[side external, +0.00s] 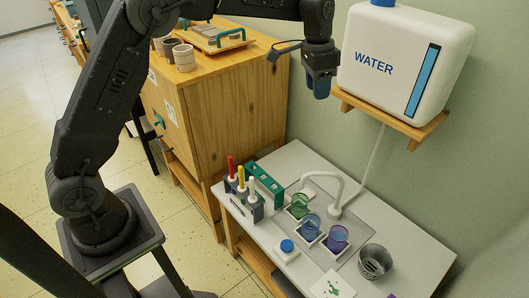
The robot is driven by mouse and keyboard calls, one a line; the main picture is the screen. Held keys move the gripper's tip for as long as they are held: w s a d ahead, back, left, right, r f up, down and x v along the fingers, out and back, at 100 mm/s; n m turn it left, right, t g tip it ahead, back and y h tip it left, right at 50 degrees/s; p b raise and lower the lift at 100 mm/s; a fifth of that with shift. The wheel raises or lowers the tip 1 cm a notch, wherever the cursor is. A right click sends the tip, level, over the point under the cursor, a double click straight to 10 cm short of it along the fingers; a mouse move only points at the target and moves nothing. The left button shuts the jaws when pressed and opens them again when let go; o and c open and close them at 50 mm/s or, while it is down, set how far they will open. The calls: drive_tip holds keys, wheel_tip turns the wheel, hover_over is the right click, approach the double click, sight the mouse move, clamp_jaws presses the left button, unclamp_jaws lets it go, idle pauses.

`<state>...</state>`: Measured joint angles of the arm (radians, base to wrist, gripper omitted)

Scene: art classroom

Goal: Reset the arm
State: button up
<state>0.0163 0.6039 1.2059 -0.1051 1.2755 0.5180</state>
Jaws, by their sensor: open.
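My gripper (320,84) hangs at the upper middle of the side external view, pointing down, above the back of the white table and in front of the water tank. Its jaws are open, and I see nothing held between them. The fingers are seen at an angle, so the gap is hard to make out. My arm reaches across the top of the view from its stand at the left.
A white WATER tank (395,62) on a wooden shelf (418,131) stands close right of my gripper. A wooden cabinet (228,110) is left. Below, the white table (292,160) bears a marker rack (243,204), coloured cups (312,226), a tap (337,193) and a metal bucket (375,262).

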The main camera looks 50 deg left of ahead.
drive_tip(key=s+r+n+t, duration=0.1)
drive_tip(key=s+r+n, duration=0.1)
drive_tip(key=s+r, duration=0.6)
drive_tip(key=s+a+f+n+t, duration=0.1)
drive_tip(key=s+f+n+t, duration=0.1)
drive_tip(key=s, duration=1)
drive_tip(key=s+a+f+n+t+y, duration=0.1)
drive_tip(key=s+f+t, duration=0.1)
drive_tip(key=s, duration=1.1)
drive_tip(key=shift+a+n, duration=0.25)
drive_tip(key=shift+n, duration=0.15)
